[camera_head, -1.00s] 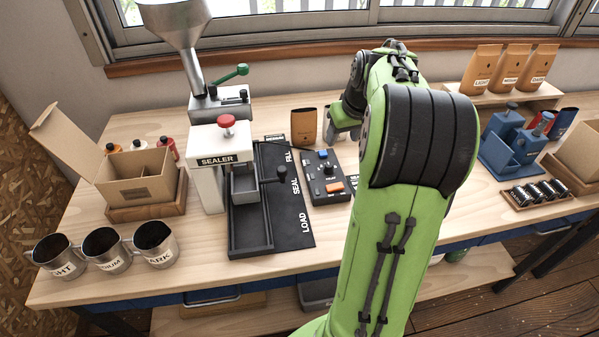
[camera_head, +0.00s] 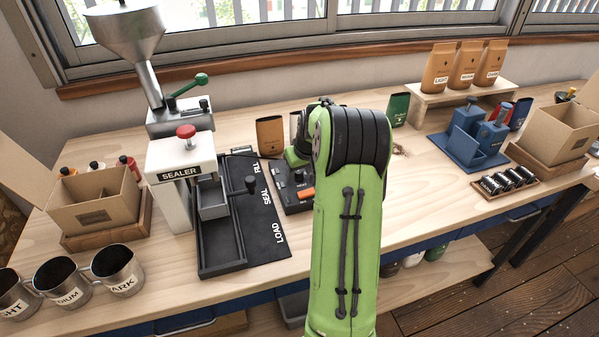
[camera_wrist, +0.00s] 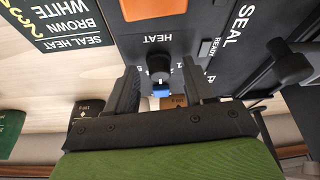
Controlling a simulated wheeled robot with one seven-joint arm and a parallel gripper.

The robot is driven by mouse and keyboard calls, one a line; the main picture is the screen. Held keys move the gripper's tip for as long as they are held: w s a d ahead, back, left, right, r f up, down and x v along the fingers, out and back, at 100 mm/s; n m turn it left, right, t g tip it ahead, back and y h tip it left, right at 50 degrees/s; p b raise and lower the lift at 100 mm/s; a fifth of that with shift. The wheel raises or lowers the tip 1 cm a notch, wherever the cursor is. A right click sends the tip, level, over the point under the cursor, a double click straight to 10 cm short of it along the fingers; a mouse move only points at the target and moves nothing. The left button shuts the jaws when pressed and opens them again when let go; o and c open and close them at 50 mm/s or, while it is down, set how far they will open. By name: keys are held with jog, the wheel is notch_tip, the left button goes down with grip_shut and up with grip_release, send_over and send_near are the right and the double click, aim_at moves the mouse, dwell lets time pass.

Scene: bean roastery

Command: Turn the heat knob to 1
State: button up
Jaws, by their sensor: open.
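The heat knob (camera_wrist: 160,68) is black and round, beside the printed word HEAT on the dark control box (camera_wrist: 181,28). In the wrist view it stands between the fingertips of my open gripper (camera_wrist: 160,72), with no clear contact visible. A blue part (camera_wrist: 161,91) shows just below the knob. An orange switch (camera_wrist: 152,8) is at the top.
A SEAL HEAT card (camera_wrist: 62,22) lies beside the box.

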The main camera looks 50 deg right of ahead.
grip_shut()
dwell(0.3)
jog(key=shift+n, duration=0.3)
jog(key=n+y+p, duration=0.1)
jog(key=n+p, duration=0.1)
jog(key=n, duration=0.1)
jog(key=n+y+p, duration=0.1)
jog(key=n, duration=0.1)
jog(key=shift+d+r+n+p, duration=0.15)
jog(key=shift+d+n+p, duration=0.05)
jog(key=shift+n+p, duration=0.2)
jog(key=n+y+p, duration=0.1)
jog(key=n+p, duration=0.1)
jog(key=n+y+p, duration=0.1)
jog(key=n, duration=0.2)
jog(key=shift+d+g+p, duration=0.15)
jog(key=shift+g+p, duration=0.2)
jog(key=shift+g, duration=0.05)
jog(key=shift+n, duration=0.4)
grip_release()
